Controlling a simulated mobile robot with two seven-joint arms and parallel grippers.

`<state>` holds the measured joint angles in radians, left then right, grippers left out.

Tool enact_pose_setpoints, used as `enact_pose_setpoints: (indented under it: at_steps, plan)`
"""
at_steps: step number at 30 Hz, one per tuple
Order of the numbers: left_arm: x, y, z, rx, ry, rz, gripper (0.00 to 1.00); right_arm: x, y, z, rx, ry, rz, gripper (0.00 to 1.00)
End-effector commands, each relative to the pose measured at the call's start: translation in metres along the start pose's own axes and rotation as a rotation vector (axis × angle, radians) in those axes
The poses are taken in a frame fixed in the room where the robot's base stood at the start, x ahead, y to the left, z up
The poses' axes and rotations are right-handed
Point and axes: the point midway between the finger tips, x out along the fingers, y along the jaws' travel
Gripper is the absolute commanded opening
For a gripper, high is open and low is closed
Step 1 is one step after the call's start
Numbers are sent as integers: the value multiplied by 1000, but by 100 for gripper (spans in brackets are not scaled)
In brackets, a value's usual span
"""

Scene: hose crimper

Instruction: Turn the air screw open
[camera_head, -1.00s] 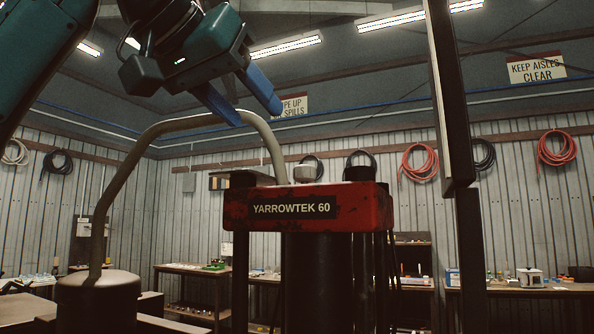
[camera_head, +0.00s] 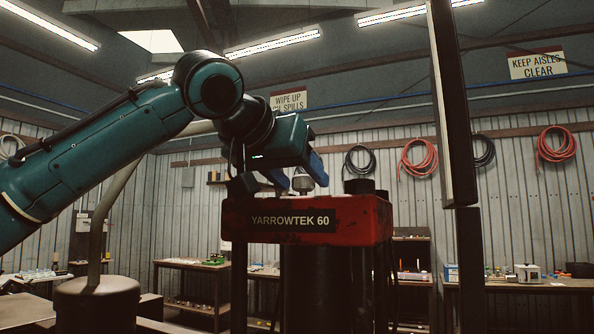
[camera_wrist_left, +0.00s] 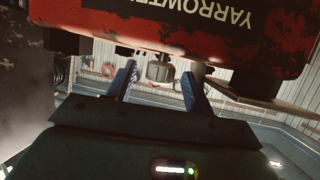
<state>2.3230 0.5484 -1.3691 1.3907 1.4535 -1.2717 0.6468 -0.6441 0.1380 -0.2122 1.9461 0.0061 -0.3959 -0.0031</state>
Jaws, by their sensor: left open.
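The air screw looks to be the small grey knob (camera_head: 303,184) on top of the red crimper head (camera_head: 300,222) marked YARROWTEK 60. My left gripper (camera_head: 299,178) is open at the top of the crimper, its blue fingers on either side of the knob in the head view. In the left wrist view the knob (camera_wrist_left: 158,72) shows between the two spread fingers (camera_wrist_left: 159,78), with gaps visible on both sides. I cannot tell whether a finger touches it. The lower part of the knob is hidden in the head view. My right gripper is not in view.
A black cylinder (camera_head: 359,186) stands on the crimper top to the right of the knob. A dark upright post (camera_head: 452,100) rises farther right. A bent pipe (camera_head: 108,210) stands at left, partly behind my arm. Benches and hoses are along the back wall.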

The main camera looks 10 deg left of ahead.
Motion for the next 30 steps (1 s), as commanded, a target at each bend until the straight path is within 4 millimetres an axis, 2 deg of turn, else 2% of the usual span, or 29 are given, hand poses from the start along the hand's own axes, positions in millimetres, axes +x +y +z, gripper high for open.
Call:
enact_pose_setpoints:
  at_steps: [8,24,30]
  plan:
    - [1,0,0,0,0,0,51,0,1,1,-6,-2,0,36]
    - [0,0,0,0,0,0,8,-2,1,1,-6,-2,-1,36]
    - [1,0,0,4,0,16,8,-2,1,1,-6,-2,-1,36]
